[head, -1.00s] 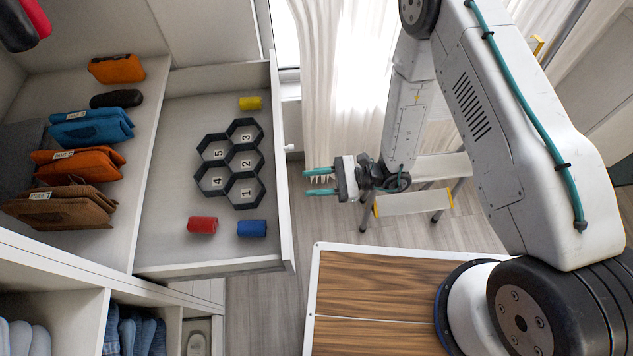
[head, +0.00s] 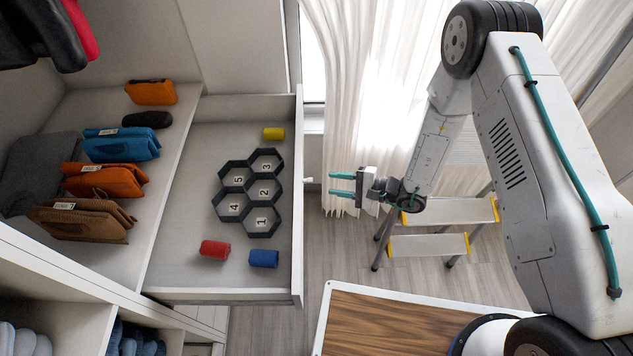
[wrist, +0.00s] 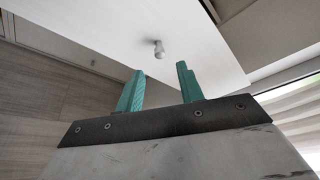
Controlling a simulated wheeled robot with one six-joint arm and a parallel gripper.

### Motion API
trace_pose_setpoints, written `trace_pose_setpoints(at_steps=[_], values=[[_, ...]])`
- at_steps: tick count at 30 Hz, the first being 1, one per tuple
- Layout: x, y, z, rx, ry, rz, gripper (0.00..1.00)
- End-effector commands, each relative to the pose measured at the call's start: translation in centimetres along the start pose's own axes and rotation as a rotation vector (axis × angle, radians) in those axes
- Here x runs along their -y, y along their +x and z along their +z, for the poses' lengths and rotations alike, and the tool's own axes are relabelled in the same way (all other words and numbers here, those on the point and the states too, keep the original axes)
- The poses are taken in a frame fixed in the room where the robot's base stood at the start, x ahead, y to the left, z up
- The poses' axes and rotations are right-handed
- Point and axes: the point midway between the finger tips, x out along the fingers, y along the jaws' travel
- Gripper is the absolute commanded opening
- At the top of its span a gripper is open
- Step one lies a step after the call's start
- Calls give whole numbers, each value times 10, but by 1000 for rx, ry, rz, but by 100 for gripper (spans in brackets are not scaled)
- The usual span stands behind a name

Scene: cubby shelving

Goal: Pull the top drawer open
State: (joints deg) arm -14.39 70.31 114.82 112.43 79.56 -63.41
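The top drawer (head: 205,150) is pulled well out of the cabinet, its inside showing. Its white front panel (head: 298,230) carries a small round knob (head: 308,180), which also shows in the wrist view as a grey knob (wrist: 158,48). My gripper (head: 331,183) is just right of the knob in the head view, apart from it. In the wrist view my gripper (wrist: 160,85) has its two teal fingers spread with nothing between them, and the knob lies beyond the fingertips.
The drawer holds a numbered hexagonal organizer (head: 249,190) and yellow (head: 273,134), red (head: 215,249) and blue (head: 264,258) rolls. Folded pouches (head: 105,180) lie left of it. A step stool (head: 430,245) stands below my arm, near the curtain (head: 350,80).

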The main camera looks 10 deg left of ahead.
Motion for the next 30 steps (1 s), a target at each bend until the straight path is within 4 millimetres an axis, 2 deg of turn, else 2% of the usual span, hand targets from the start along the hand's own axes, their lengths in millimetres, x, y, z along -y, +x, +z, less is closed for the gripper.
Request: trace_pose_setpoints(at_steps=[12, 16, 24, 25, 28, 29, 30], values=[[-1, 62, 1, 5, 1, 2, 37], [0, 70, 2, 4, 2, 1, 37], [0, 72, 2, 3, 3, 1, 37], [0, 72, 1, 3, 3, 1, 32], [0, 72, 1, 4, 4, 1, 4], [0, 72, 1, 4, 4, 0, 0], [0, 72, 1, 4, 4, 0, 0]])
